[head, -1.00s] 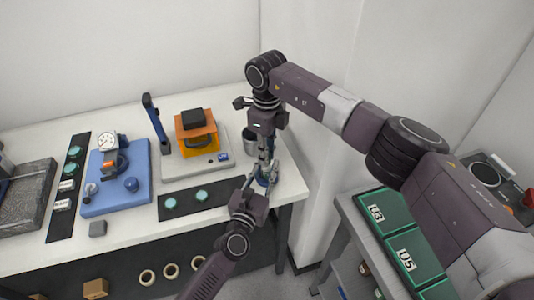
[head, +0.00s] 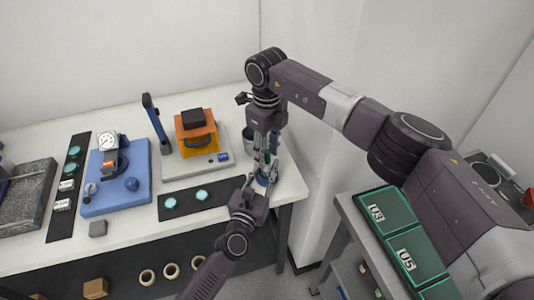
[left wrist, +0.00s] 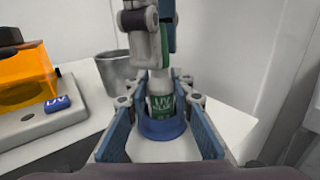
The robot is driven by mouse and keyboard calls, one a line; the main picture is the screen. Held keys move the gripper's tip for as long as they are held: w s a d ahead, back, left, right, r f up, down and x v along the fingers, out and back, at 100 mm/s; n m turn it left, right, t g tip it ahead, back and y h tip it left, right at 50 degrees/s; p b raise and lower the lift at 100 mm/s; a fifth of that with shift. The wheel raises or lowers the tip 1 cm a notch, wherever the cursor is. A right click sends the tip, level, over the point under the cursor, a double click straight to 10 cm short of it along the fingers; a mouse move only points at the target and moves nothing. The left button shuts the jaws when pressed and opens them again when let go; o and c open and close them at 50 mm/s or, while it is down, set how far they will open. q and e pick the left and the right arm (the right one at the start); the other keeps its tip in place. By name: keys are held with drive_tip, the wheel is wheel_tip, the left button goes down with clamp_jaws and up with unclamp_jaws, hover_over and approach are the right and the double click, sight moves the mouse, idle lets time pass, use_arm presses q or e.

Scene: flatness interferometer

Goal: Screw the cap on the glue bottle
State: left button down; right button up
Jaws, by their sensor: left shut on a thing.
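The glue bottle (left wrist: 161,105), with a green "UV GLUE" label and a pale shoulder, stands upright in a blue ring-shaped holder (left wrist: 162,128) near the bench's right end. My left gripper (left wrist: 160,98) is shut on the bottle, one finger on each side. My right gripper (head: 267,160) points down from above, its fingers at the bottle's top; it also shows in the left wrist view (left wrist: 160,60). Its fingers hide the bottle's mouth. I cannot make out the cap, or whether the right fingers hold it.
A grey metal cup (left wrist: 118,72) stands close behind-left of the bottle. An orange UV unit (head: 196,132), a black mat (head: 215,201) with teal discs and a blue dial-gauge stand (head: 116,190) lie to the left. The bench's right edge is close.

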use_arm(q)
drive_tip(key=c, duration=1.6)
unclamp_jaws()
use_arm(e)
wheel_tip(320, 180, up, 11)
drive_tip(key=shift+r, duration=0.2)
use_arm(q)
drive_tip(key=v, duration=1.2)
